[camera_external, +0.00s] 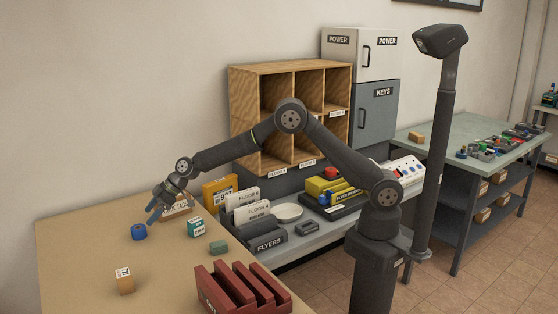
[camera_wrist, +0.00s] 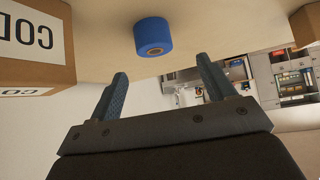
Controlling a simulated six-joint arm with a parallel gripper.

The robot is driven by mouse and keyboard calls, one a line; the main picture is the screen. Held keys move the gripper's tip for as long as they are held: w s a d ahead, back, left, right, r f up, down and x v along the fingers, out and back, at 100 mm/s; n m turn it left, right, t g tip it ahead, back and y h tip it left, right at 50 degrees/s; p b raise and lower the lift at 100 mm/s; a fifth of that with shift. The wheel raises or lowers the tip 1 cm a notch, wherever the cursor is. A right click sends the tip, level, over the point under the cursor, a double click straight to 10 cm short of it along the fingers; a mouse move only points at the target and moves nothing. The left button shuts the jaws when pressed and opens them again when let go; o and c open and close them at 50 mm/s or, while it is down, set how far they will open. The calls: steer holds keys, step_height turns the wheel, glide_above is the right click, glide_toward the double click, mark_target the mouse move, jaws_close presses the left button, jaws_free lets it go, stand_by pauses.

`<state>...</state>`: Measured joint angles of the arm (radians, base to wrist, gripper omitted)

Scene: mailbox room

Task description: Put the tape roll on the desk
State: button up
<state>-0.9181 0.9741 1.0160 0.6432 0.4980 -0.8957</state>
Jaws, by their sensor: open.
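A small blue tape roll (camera_external: 139,231) rests on the tan desk (camera_external: 75,250) in the external view. It also shows in the wrist view (camera_wrist: 154,36), beyond and between my fingertips, with a brown core visible. My gripper (camera_external: 154,213) is open and empty, above and just to the right of the tape roll, and appears apart from it. In the wrist view my two blue-grey fingers (camera_wrist: 160,68) are spread with nothing between them.
A cardboard box (camera_wrist: 35,45) with printed label shows at the wrist view's left. On the desk are a small labelled box (camera_external: 124,280), a teal box (camera_external: 196,227), a green block (camera_external: 218,247) and a dark red rack (camera_external: 240,290). A wooden pigeonhole shelf (camera_external: 257,68) stands behind.

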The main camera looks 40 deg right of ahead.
mark_target(140, 227)
steer(key=x, duration=0.3)
steer(key=shift+f, duration=0.1)
steer(key=shift+w+d+x, duration=0.1)
steer(key=shift+w+x, duration=0.1)
steer(key=shift+x, duration=1.1)
steer(key=shift+w+d+x, duration=0.1)
steer(key=shift+w+x, duration=0.1)
steer(key=shift+x, duration=1.15)
steer(key=shift+f, duration=0.1)
steer(key=c, duration=1.1)
